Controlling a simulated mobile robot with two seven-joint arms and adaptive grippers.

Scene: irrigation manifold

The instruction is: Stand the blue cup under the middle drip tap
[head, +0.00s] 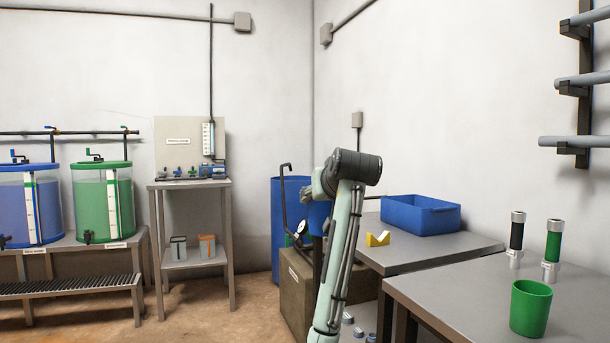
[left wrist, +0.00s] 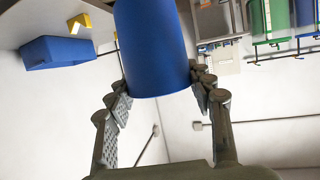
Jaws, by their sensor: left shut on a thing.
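My left gripper (left wrist: 160,85) is shut on the blue cup (left wrist: 155,45), which fills the space between its fingers in the left wrist view. In the head view the cup (head: 319,214) is partly hidden behind my left arm, in the air near the room corner. Black taps show low on the green tank (head: 88,237) and on the blue tank (head: 4,241) at the left. A slatted shelf (head: 65,287) lies below them, with no cup on its visible part. I cannot tell which tap is the middle one. My right gripper is out of view.
A stand with a gauge board (head: 190,140) is right of the tanks. A blue barrel (head: 284,225) and a brown box (head: 296,290) are near my arm. Tables at right hold a blue bin (head: 420,215), a yellow block (head: 378,239) and a green cup (head: 530,308).

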